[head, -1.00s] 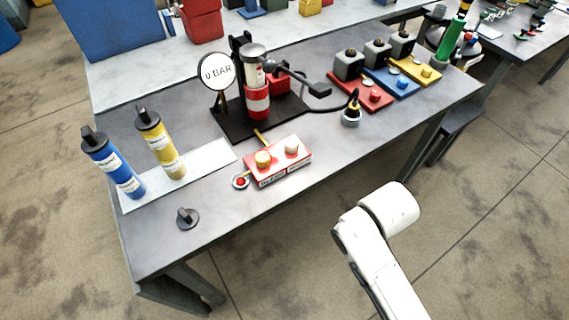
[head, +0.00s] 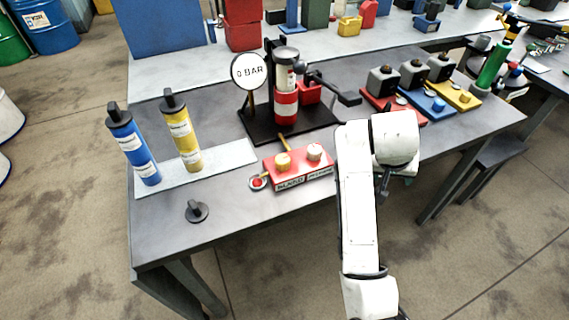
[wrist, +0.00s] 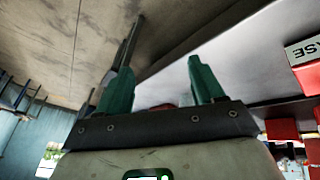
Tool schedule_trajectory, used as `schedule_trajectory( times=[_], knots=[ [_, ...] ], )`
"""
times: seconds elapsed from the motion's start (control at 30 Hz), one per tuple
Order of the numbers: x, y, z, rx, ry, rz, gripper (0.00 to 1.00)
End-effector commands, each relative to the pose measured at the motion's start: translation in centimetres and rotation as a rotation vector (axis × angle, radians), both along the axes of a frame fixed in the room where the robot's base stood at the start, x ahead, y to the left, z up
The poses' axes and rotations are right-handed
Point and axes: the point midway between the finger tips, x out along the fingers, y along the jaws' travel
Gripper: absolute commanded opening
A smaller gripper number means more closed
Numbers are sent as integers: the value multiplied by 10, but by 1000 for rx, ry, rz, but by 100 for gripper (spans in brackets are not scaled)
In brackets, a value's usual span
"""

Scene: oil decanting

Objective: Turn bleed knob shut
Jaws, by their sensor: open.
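A paler knob (head: 314,152) is at the right. In the wrist view a red block with a white label ending in "ASE" (wrist: 304,50) shows at the right edge; the bleed knob is not visible there. My gripper (wrist: 160,72) is open and empty, its green fingers apart. In the head view my arm mostly hides it, to the right of the block.
A pump with a 0 BAR gauge (head: 249,71) stands on a black base behind the block. Blue (head: 133,145) and yellow (head: 182,130) cylinders stand at the left. A black knob (head: 196,211) lies on clear tabletop. Red, blue and yellow plates are at the right.

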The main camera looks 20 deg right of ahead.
Motion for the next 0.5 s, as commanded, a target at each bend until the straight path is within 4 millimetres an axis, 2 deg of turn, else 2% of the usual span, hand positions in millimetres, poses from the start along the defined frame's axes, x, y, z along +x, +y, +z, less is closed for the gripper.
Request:
schedule_trajectory(
  times=[0.03, 0.27, 0.37, 0.5],
  knots=[
    [16, 3, 1, 15, -18, -41, 67],
    [64, 26, 22, 103, -41, -207, 67],
    [83, 46, 31, 157, -37, -254, 67],
    [107, 81, 44, 241, -16, -298, 67]
  ],
)
